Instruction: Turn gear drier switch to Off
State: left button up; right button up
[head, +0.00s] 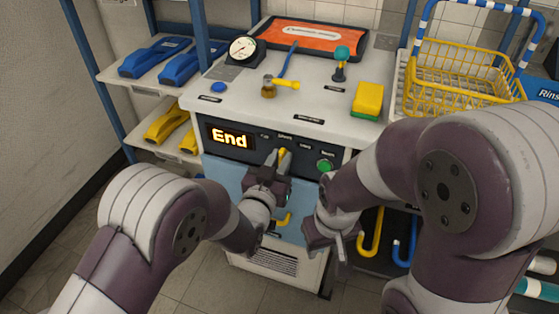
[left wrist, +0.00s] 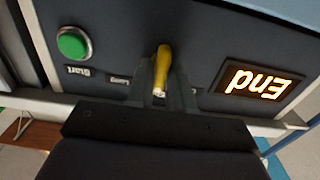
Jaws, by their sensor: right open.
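The gear drier switch (head: 283,154) is a yellow knob on the dark panel under the "Short" label. It also shows in the left wrist view (left wrist: 163,66), upside down there and nearly upright. My left gripper (head: 270,166) is at the panel, with its narrow fingers (left wrist: 161,82) close on both sides of the knob. They appear shut on it. The fingers and wrist hide part of the knob's base. The display (head: 229,138) reads "End". My right gripper (head: 336,240) hangs open and empty, low in front of the drier at the right.
The green Start button (head: 325,165) is right of the switch. A gauge (head: 243,49), a yellow sponge (head: 368,99) and small tools lie on the top. A yellow wire basket (head: 462,75) stands at the right. Yellow and blue hooks (head: 372,236) hang below.

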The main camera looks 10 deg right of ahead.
pick_arm(q)
grip_shut()
jog(key=n+b, duration=0.1)
jog(key=n, duration=0.4)
jog(key=shift+a+f+b, duration=0.15)
jog(key=shift+b, duration=0.15)
jog(key=shift+w+n+b, duration=0.1)
jog(key=shift+n+b, duration=0.5)
jog(key=shift+n, duration=1.8)
jog(key=o, duration=0.5)
grip_release()
